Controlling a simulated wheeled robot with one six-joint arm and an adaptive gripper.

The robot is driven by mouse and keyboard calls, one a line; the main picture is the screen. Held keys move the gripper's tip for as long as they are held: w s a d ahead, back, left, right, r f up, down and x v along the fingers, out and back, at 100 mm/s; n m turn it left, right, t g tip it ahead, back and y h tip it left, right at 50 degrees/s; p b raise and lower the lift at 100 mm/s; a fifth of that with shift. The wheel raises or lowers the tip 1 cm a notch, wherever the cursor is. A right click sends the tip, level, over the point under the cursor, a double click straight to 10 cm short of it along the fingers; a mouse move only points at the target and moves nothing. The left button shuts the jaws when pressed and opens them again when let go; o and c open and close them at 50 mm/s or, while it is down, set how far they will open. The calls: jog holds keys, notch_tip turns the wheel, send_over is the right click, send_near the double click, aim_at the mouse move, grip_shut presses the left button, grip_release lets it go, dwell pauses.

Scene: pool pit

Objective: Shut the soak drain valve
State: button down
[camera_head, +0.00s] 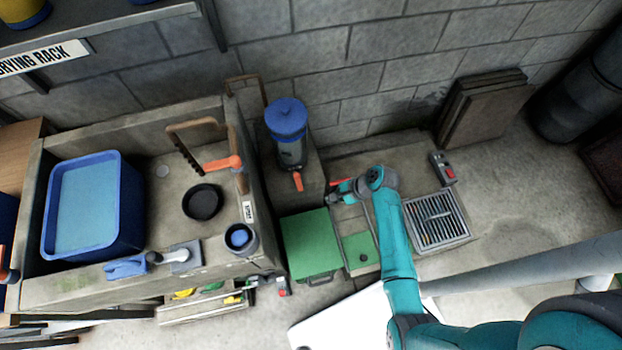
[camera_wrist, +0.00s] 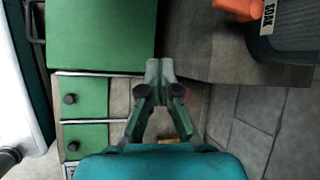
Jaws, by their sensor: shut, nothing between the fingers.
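A dark canister with a blue cap (camera_head: 287,115) stands on a concrete block by the wall. An orange valve handle (camera_head: 297,181) sticks out low on its front. In the wrist view, a SOAK label (camera_wrist: 268,14) sits beside an orange handle (camera_wrist: 237,8), cut off by the top edge; it looks like the same canister. My gripper (camera_head: 338,192) is right of that handle in the head view, apart from it.
The concrete sink holds a blue tub (camera_head: 95,205) and a black dish (camera_head: 203,202). A green-lidded box (camera_head: 311,245) lies below the canister. A floor grate (camera_head: 436,221) and a red-buttoned box (camera_head: 443,168) are to the right.

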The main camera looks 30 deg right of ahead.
jog(key=w+d+r+m+g+y, duration=0.2)
jog(key=w+d+r+y, duration=0.1)
jog(key=w+d+r, duration=0.4)
jog(key=shift+r, duration=0.35)
send_near(298, 182)
jog(key=shift+s+a+f, duration=0.1)
jog(key=shift+a+f, duration=0.45)
jog(key=shift+f, duration=0.45)
jog(key=shift+w+a+f, duration=0.1)
jog(key=shift+a+f, duration=0.4)
jog(key=shift+f, duration=0.5)
jog(key=shift+s+a+f, duration=0.1)
jog(key=shift+a+f, duration=0.45)
jog(key=shift+f, duration=0.45)
